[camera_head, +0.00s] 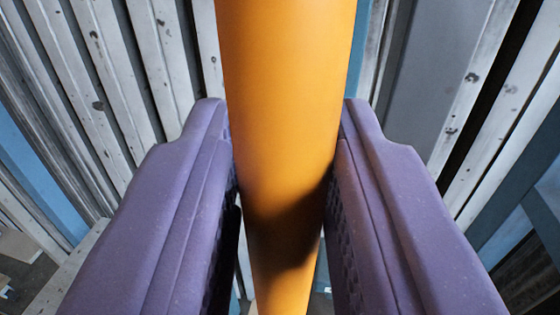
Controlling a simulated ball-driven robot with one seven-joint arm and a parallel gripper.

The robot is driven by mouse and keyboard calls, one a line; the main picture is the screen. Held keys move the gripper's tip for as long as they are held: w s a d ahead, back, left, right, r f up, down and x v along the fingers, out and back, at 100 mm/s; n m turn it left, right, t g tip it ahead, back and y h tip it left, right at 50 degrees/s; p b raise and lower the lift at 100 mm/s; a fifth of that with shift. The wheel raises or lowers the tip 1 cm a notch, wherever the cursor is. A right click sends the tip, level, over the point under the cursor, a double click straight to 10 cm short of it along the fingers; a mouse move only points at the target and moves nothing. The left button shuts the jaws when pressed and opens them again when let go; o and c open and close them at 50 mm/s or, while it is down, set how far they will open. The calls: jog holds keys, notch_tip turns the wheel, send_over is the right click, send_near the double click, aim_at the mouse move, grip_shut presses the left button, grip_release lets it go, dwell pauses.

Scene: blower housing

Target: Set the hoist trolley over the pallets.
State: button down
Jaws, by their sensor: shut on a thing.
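A thick orange bar (285,90) runs from the top edge to the bottom edge of the view, through the middle. It narrows toward the bottom. My gripper (284,150) has two purple fingers, one on each side of the bar, and is shut on it. A dark shadow falls across the bar's lower part between the fingers. I cannot tell from this view what the bar is joined to. No hoist trolley or pallets can be made out for certain.
Worn grey-white ribbed panels (100,80) stand behind on the left, and similar slats (475,90) on the right. Blue beams (35,175) show at the left and right edges. Pale pieces (18,245) lie low at the far left.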

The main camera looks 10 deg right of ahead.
jog(key=shift+d+r, duration=0.1)
jog(key=shift+r, duration=0.05)
jog(key=c, duration=1.2)
grip_release()
jog(key=shift+o, duration=0.9)
jog(key=shift+d, duration=0.25)
jog(key=shift+s+a, duration=0.1)
jog(key=s, duration=0.7)
jog(key=shift+s+a+p, duration=0.3)
jog(key=shift+a+p, duration=0.1)
jog(key=shift+f, duration=0.2)
